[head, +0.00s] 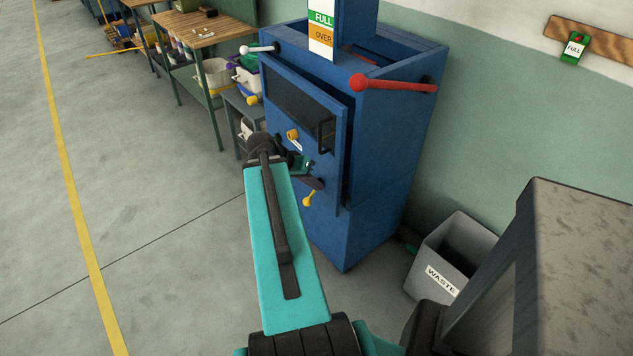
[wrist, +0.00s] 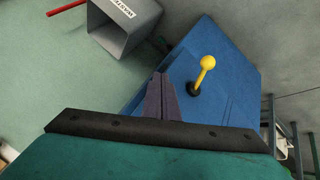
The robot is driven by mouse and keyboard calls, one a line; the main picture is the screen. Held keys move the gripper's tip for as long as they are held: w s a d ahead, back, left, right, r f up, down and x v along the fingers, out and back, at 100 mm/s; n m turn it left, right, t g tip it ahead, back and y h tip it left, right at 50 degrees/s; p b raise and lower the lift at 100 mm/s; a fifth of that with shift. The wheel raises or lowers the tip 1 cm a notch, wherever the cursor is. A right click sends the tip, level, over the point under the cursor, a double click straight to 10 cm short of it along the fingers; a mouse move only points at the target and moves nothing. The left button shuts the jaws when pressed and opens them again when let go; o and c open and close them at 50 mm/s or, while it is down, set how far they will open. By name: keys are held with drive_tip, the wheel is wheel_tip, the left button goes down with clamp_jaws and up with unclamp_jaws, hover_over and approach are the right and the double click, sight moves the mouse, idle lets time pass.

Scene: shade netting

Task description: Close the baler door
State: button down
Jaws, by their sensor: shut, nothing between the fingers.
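The blue baler (head: 385,165) stands upright in the middle of the head view. Its blue door (head: 325,180) is on the front, with a black handle (head: 326,135) near its right edge. A dark gap along that edge shows the door standing a little open. My gripper (head: 316,183) is in front of the door, below the handle, partly hidden by my arm. In the wrist view my gripper (wrist: 161,78) is shut and empty, its fingers over the blue surface, left of a yellow-knobbed lever (wrist: 206,66). I cannot tell whether it touches the baler.
A red lever (head: 395,86) sticks out at the baler's upper right, and a white-knobbed lever (head: 258,49) at upper left. A grey waste bin (head: 447,260) stands to the right. A workbench (head: 195,32) and shelf stand behind left. Open floor (head: 150,220) lies left.

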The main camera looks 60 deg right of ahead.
drive_tip(key=shift+a+r+p, duration=0.2)
drive_tip(key=shift+r+p, duration=0.3)
drive_tip(key=shift+p, duration=0.4)
drive_tip(key=p, duration=0.4)
drive_tip(key=shift+a+r+p, duration=0.2)
drive_tip(key=shift+r+p, duration=0.2)
drive_tip(key=a+r+p, duration=0.1)
drive_tip(key=p, duration=0.5)
drive_tip(key=shift+s+p, duration=0.15)
drive_tip(key=shift+p, duration=0.15)
drive_tip(key=r+p, duration=0.1)
drive_tip(key=p, duration=0.1)
drive_tip(key=a+p, duration=0.1)
drive_tip(key=shift+s+a+r+p, duration=0.1)
drive_tip(key=shift+a+r+p, duration=0.1)
drive_tip(key=shift+r+p, duration=0.15)
drive_tip(key=shift+a+f, duration=0.1)
